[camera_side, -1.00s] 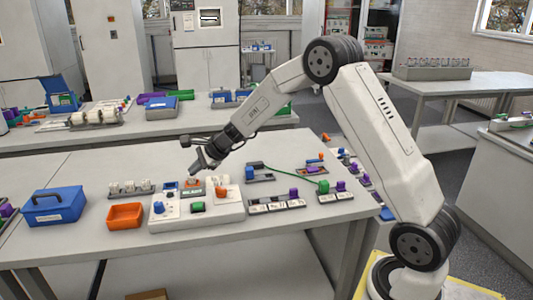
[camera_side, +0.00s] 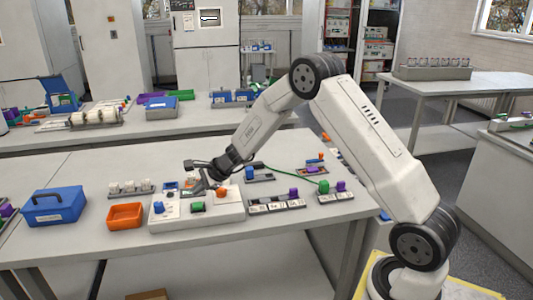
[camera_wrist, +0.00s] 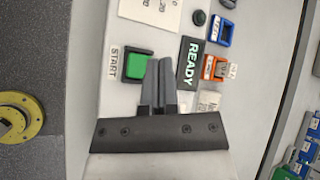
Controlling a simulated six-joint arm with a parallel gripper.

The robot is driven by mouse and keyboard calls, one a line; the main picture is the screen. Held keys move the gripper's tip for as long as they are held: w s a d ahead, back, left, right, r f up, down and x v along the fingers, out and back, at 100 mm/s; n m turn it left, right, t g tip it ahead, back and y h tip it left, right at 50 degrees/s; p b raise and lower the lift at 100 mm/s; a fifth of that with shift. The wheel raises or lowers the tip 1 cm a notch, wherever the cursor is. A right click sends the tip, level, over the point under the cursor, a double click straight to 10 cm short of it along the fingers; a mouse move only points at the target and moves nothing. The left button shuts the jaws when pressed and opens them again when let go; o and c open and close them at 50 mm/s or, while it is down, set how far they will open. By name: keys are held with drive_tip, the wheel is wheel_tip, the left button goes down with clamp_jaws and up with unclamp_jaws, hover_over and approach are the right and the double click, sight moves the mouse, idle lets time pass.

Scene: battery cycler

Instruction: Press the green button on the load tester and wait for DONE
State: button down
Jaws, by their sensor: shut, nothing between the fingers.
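The load tester (camera_side: 228,214) is a pale box on the bench in the side view. In the wrist view, its square green button (camera_wrist: 138,65) sits beside a START label (camera_wrist: 114,62). My gripper (camera_wrist: 159,62) is shut and empty. In the wrist view its fingertips lie between the button and the display, just beside the button's right edge. In the side view my gripper (camera_side: 191,193) is low over the tester. I cannot tell whether the tips touch its surface.
An orange socket (camera_wrist: 210,68) and a blue socket (camera_wrist: 221,31) lie beyond the display. An orange bin (camera_side: 125,215) and a blue toolbox (camera_side: 54,206) stand left of the tester. Trays with coloured parts (camera_side: 275,205) lie to the right. The bench front is clear.

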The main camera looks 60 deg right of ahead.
sight(194, 203)
drive_tip(key=shift+f, duration=1.05)
drive_tip(key=shift+f, duration=0.95)
idle(2.7)
drive_tip(key=shift+r, duration=0.95)
drive_tip(key=shift+r, duration=0.15)
drive_tip(key=shift+r, duration=2.35)
